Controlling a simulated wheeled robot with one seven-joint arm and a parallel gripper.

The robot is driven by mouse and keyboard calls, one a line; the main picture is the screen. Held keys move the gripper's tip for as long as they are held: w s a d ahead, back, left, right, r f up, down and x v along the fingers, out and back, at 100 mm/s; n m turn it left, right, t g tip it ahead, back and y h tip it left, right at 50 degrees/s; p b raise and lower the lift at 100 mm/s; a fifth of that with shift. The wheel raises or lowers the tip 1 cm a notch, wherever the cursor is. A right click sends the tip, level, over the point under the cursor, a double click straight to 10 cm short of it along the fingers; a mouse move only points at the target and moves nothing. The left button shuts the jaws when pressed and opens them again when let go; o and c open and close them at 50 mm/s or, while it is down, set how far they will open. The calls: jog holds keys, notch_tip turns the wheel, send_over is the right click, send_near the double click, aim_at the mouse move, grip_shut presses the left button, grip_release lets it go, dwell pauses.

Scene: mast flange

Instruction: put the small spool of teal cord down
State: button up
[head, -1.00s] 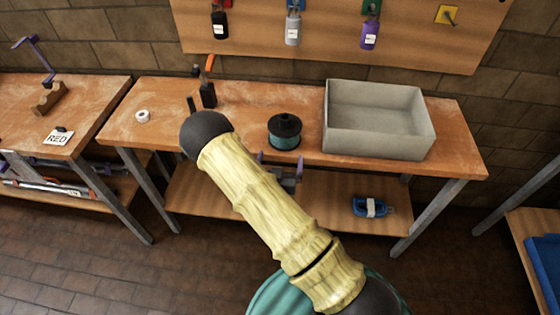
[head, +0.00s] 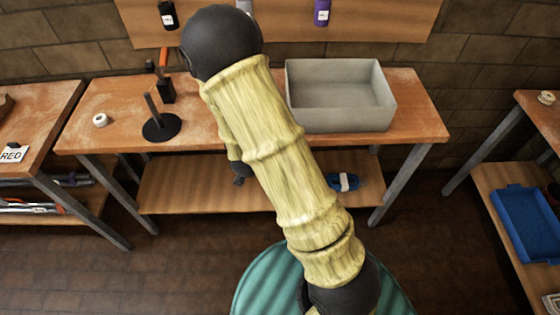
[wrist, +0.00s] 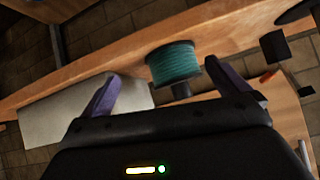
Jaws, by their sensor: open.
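The small spool of teal cord (wrist: 174,62) has dark flanges and shows in the wrist view, where the picture is roughly upside down. It appears to stand on the bench top, close to the front edge. My gripper (wrist: 166,82) is open, with its purple fingers apart on either side of the spool's line. The spool is just beyond the fingertips, and no finger visibly touches it. In the head view my arm hides the spool and most of my gripper.
The bench (head: 425,122) also holds a grey bin (head: 340,122) at right, a black upright post on a round base (head: 160,127), a white tape roll (head: 100,120) and a black, orange-handled tool (head: 166,90). A blue item (head: 343,184) lies on the lower shelf. Bench between post and bin is partly hidden.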

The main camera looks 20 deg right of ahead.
jog(key=s+d+r+n+g+y, duration=0.1)
jog(key=s+r+n+g, duration=0.1)
jog(key=s+r, duration=0.3)
jog(key=s+d+r+n+g+y, duration=0.1)
jog(key=s+r+n+g, duration=0.2)
jog(key=s, duration=0.9)
notch_tip(320, 180, up, 3)
jog(key=shift+s+d+r+g+y, duration=0.2)
jog(key=shift+s+d+g+y, duration=0.15)
jog(key=shift+g, duration=0.65)
